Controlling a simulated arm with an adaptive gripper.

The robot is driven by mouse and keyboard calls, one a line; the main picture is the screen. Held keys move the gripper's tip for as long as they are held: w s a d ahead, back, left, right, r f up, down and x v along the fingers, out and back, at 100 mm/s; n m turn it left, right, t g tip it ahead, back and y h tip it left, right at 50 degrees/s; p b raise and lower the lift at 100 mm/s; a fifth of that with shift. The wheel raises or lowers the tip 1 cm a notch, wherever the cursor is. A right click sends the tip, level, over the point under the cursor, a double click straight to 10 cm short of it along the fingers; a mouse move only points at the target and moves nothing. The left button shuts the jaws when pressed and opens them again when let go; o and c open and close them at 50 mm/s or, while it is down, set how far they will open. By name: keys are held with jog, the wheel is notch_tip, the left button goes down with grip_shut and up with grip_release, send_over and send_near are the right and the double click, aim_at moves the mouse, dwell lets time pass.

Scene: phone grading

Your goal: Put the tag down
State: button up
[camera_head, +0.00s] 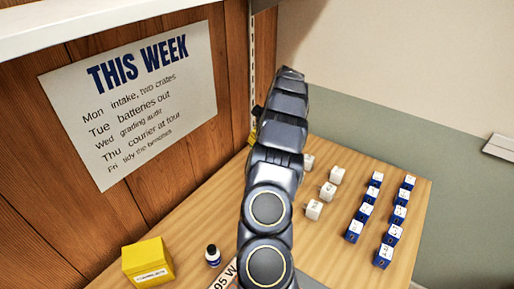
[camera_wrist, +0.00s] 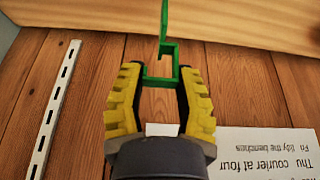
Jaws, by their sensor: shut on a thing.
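The green tag (camera_wrist: 160,83), a squarish open frame with a thin upright stem, sits between the fingertips of my gripper (camera_wrist: 160,76) in the wrist view. The ribbed yellow fingers press on its two sides and hold it in front of the brown wood wall (camera_wrist: 240,80). A small white patch (camera_wrist: 162,129) shows between the finger bases; I cannot tell what it is. In the head view my arm hides the gripper and the tag.
A poster (camera_head: 140,100) hangs on the wall. A slotted rail (camera_wrist: 55,105) stands left in the wrist view.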

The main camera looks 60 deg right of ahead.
jog(key=w+d+f, duration=0.2)
jog(key=d+f, duration=0.1)
jog(key=f, duration=0.4)
jog(key=shift+w+f, duration=0.15)
jog(key=shift+f, duration=0.2)
jog(key=o, duration=0.8)
jog(key=shift+f, duration=0.15)
jog(key=shift+c, duration=0.2)
jog(key=v, duration=1.2)
